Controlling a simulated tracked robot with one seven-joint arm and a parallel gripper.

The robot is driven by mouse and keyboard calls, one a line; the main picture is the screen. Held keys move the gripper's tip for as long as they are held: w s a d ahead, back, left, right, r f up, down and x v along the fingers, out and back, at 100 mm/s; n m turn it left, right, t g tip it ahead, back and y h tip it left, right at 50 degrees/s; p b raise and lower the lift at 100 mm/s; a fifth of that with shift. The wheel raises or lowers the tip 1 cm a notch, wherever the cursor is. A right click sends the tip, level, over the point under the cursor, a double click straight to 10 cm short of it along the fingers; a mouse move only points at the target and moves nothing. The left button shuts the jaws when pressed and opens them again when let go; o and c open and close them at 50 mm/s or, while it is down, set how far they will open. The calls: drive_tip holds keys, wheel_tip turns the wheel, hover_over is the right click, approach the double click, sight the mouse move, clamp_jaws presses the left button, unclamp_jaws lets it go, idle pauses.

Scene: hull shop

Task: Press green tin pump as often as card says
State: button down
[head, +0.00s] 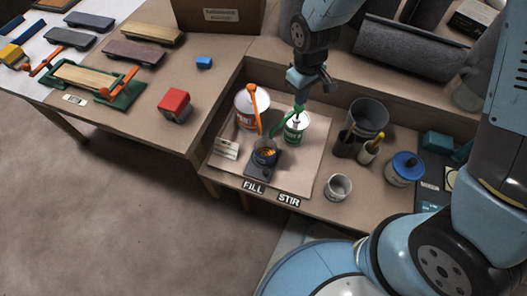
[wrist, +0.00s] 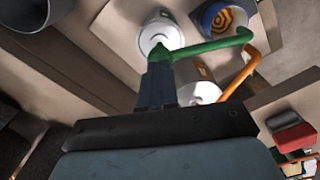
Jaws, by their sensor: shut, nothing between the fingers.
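The green tin (head: 296,127) stands on a pale board, with a green pump (head: 299,108) on top. In the wrist view the green pump's spout (wrist: 215,45) reaches right toward a dark cup. My gripper (head: 300,97) is shut and empty, right above the green pump head; in the wrist view its fingertips (wrist: 158,62) are at the pump head, and I cannot tell if they touch. The small dark cup (head: 265,157) holds something orange and stands on a dark pad by the FILL label. A card (head: 226,148) stands at the board's left; its marks are too small to read.
A white tin (head: 246,110) with an orange pump (head: 254,95) stands close left of the green tin. A dark pot (head: 369,117), brush cups, a small white pot (head: 338,187) and a blue-lidded jar (head: 404,168) stand to the right.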

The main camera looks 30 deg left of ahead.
drive_tip(key=shift+f, duration=0.2)
drive_tip(key=shift+f, duration=0.3)
drive_tip(key=shift+f, duration=0.75)
drive_tip(key=shift+r, duration=1.25)
drive_tip(key=shift+f, duration=0.1)
drive_tip(key=shift+f, duration=0.35)
